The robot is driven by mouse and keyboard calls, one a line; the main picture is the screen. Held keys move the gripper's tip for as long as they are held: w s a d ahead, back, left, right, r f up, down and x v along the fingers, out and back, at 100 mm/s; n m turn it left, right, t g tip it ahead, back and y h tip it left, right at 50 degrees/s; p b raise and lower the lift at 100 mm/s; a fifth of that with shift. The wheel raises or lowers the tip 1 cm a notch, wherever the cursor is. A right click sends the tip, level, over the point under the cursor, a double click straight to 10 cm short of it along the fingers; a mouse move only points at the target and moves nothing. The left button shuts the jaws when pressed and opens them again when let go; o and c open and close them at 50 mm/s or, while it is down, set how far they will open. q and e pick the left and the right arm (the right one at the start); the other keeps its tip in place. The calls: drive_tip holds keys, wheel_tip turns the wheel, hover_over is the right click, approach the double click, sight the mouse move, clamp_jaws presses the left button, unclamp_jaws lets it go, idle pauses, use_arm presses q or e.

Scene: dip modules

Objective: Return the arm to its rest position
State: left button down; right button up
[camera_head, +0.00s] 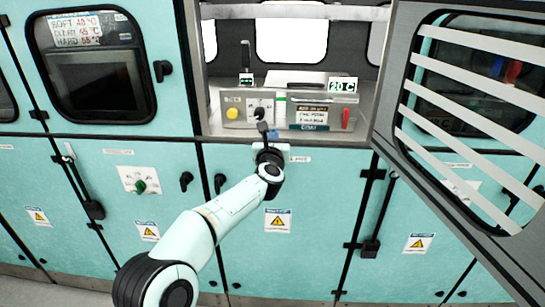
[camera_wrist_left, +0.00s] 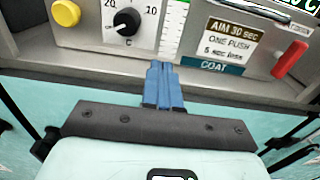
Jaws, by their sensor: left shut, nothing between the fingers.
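My left arm (camera_head: 227,207) comes in from the lower left in the head view and reaches up to the open bay. My left gripper (camera_head: 267,131) is at the bay's front edge, below the control panel, with no object in it. In the left wrist view its blue fingers (camera_wrist_left: 163,86) are together and point at the panel, just below and right of the black dial (camera_wrist_left: 127,22). Whether the fingertips touch the panel cannot be told. My right gripper is not in view.
The panel has a yellow button (camera_head: 232,113), a dial and a box with a red handle (camera_head: 346,117). A slatted door (camera_head: 470,110) stands open at the right. Teal cabinets (camera_head: 330,200) with black handles fill the front below. A dark-windowed door (camera_head: 95,70) is at the left.

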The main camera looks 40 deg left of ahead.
use_arm(q)
drive_tip(key=b+v, duration=0.1)
drive_tip(key=v, duration=0.5)
drive_tip(key=shift+f, duration=0.15)
